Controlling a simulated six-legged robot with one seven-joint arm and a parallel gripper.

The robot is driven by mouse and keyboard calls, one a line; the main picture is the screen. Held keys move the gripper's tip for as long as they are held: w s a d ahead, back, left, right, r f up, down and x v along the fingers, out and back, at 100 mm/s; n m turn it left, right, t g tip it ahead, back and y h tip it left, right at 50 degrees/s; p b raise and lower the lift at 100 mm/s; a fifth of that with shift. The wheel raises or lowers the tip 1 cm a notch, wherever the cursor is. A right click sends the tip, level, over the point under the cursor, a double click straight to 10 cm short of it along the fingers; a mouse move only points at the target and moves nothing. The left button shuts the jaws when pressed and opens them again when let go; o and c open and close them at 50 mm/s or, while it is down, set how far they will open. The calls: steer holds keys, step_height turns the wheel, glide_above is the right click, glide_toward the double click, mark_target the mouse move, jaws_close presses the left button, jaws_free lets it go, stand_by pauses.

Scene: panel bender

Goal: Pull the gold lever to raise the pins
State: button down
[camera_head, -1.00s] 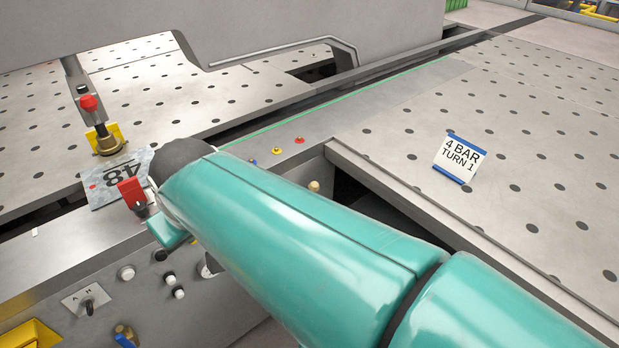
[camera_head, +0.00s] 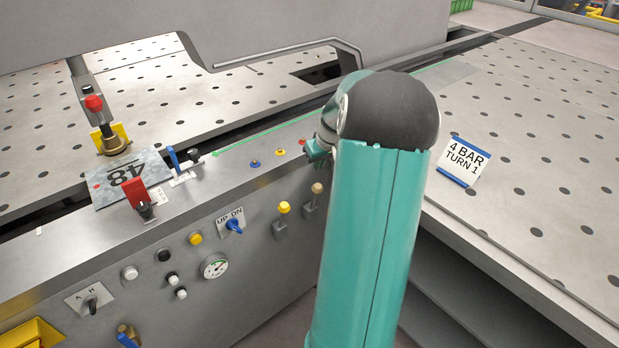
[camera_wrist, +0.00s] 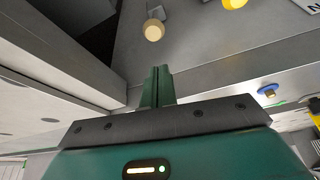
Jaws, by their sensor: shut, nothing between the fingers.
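The lever with the dull gold knob (camera_head: 318,187) stands on the front panel of the machine, just right of a lever with a bright yellow knob (camera_head: 284,207). In the wrist view the gold knob (camera_wrist: 154,30) lies just beyond my fingertips, apart from them. The yellow knob (camera_wrist: 233,3) is cut by the top edge there. My gripper (camera_wrist: 160,72) is shut and empty, its green fingers together. In the head view my arm hides most of the gripper. I cannot make out any pins.
The front panel has an UP/DN switch (camera_head: 235,225), a gauge (camera_head: 215,266) and several buttons. A red clip (camera_head: 136,192) and a plate marked 48 (camera_head: 128,178) are on the left ledge. A "4 BAR TURN 1" sign (camera_head: 460,160) is on the right perforated table (camera_head: 560,200).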

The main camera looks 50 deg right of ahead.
steer(key=shift+s+d+f, duration=0.1)
steer(key=shift+d, duration=0.05)
steer(key=x, duration=1)
steer(key=shift+s, duration=0.15)
stand_by(0.5)
